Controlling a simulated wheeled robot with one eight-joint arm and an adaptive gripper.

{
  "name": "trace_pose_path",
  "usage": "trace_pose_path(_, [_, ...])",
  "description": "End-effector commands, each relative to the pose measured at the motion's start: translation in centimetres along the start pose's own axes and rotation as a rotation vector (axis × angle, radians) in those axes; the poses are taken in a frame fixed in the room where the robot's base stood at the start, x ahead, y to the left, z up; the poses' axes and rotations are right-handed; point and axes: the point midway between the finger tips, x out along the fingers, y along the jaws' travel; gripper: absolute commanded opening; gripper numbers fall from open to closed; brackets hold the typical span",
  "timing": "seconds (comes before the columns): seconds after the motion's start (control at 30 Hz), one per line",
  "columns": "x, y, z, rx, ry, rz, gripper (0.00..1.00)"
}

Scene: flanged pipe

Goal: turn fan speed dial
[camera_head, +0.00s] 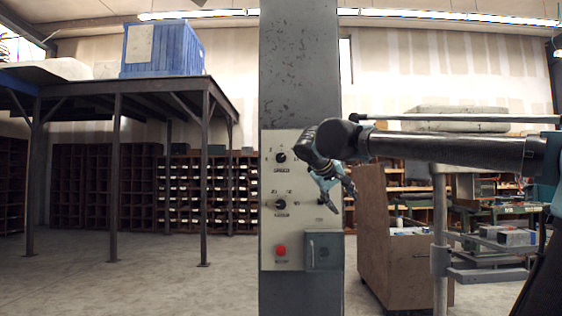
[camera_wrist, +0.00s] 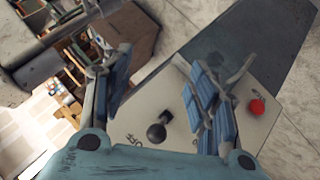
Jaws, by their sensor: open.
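A pale control panel (camera_head: 268,232) is fixed to a grey pillar. It carries an upper black dial (camera_head: 281,157) with a label that seems to read "SPEED", and a lower black dial (camera_head: 281,204) with a blurred label. My gripper (camera_head: 338,190) is open in front of the panel's right side, right of the lower dial, and hides part of the panel. In the wrist view my gripper (camera_wrist: 155,88) has its fingers apart with nothing between them. A round black knob (camera_wrist: 157,132) shows on the panel beyond the fingers; I cannot tell which control it is.
A red button (camera_head: 281,250) sits low on the panel, also visible in the wrist view (camera_wrist: 256,107). A grey box (camera_head: 323,250) is to its right. A brown board (camera_head: 385,245) and a cluttered workbench (camera_head: 500,215) stand right of the pillar. Floor at left is clear.

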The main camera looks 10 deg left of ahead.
Motion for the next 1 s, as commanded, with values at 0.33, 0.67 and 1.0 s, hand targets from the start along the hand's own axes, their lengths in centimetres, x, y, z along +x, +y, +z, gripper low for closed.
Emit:
trace_pose_path(0.33, [-14.0, -4.5, -12.7, -0.037, 0.303, 0.04, 0.54])
trace_pose_path(0.67, [-23.4, -7.5, -17.8, -0.03, 0.488, 0.039, 0.54])
trace_pose_path(1.0, [-22.3, -7.7, -19.3, -0.026, 0.504, 0.04, 0.54])
